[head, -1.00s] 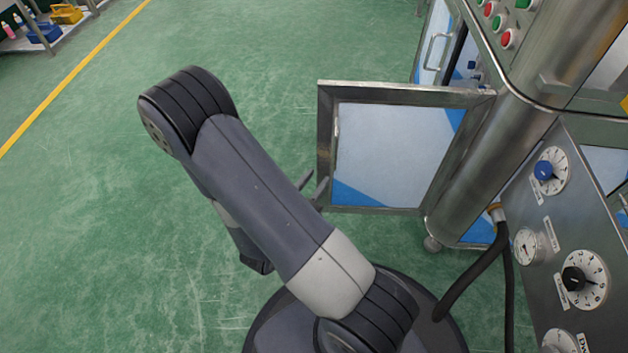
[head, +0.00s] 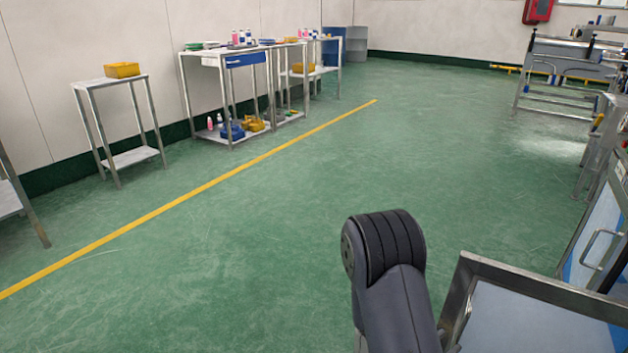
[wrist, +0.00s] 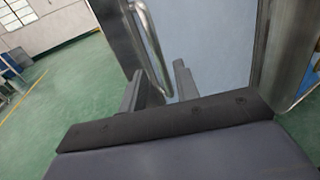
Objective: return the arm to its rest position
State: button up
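My arm (head: 395,290) shows at the bottom right of the head view, with its dark ribbed joint uppermost. My gripper is out of the head view. In the wrist view my gripper (wrist: 160,85) has its two dark fingers apart, with a visible gap between them. A curved metal door handle (wrist: 152,42) runs down toward that gap. I cannot tell whether the fingers touch it. The steel-framed cabinet door (head: 545,312) stands open close to my arm on the right, and its pale panel (wrist: 210,35) fills the middle of the wrist view.
A second door with a handle (head: 598,248) is at the right edge. The green floor (head: 260,230) left of my arm is clear up to the yellow line (head: 190,193). Metal tables (head: 235,105) and a small stand (head: 110,84) are along the wall.

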aim_at(459, 334)
jog(key=shift+b+x, duration=0.5)
jog(key=shift+x, duration=2.5)
jog(key=shift+a, duration=0.1)
